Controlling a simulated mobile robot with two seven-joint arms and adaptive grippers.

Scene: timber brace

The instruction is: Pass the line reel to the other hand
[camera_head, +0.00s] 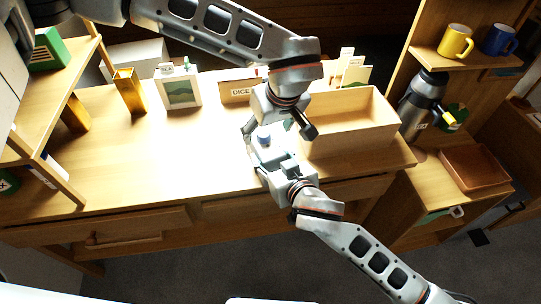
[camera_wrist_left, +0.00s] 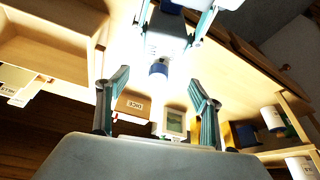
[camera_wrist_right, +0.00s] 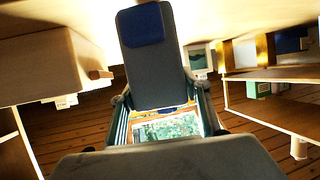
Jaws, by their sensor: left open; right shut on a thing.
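The line reel (camera_head: 264,139) is a grey body with a blue end, in the middle of the head view above the desk. My right gripper (camera_head: 268,150) is shut on its grey body from below in the picture. In the right wrist view the reel (camera_wrist_right: 152,70) stands out between the fingers. My left gripper (camera_head: 279,132) is open just above it in the head view. In the left wrist view the blue end of the reel (camera_wrist_left: 158,69) points in between the open, spread left fingers, which appear apart from it. The exact gap is hard to judge.
An open wooden box (camera_head: 350,143) stands on the desk right of the grippers. A box labelled DICE (camera_head: 237,91), a framed picture (camera_head: 180,92) and a gold holder (camera_head: 128,92) stand along the back. A flask (camera_head: 420,105) stands at the right.

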